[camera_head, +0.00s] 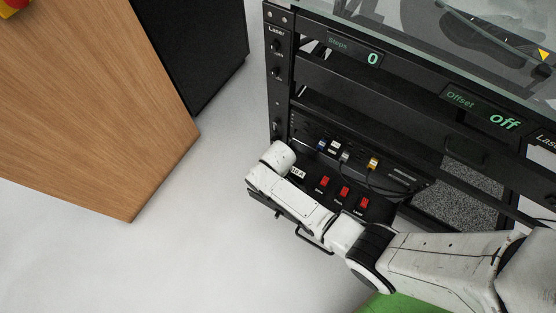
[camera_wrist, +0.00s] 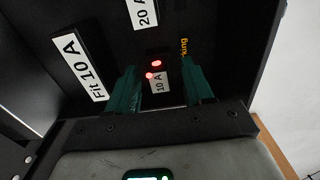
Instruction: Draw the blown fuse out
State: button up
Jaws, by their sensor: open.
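In the wrist view my gripper (camera_wrist: 161,72) is open, with its two teal fingers apart over a dark panel. I cannot tell whether a finger touches anything. In the head view my white arm reaches across the lower front of the rack (camera_head: 279,100), and my fingers are hidden behind it.
A "Fit 10 A" label (camera_wrist: 80,68) lies left of the fingers and a "20 A" label (camera_wrist: 145,12) above them. In the head view, red switches (camera_head: 344,191) and plugged cables (camera_head: 345,157) are close beside my arm. A wooden cabinet (camera_head: 95,100) stands left, with clear floor between.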

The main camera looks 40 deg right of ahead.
jog(key=c, duration=0.8)
jog(key=o, duration=0.8)
notch_tip(320, 180, up, 11)
jog(key=p, duration=0.4)
jog(key=shift+p, duration=0.35)
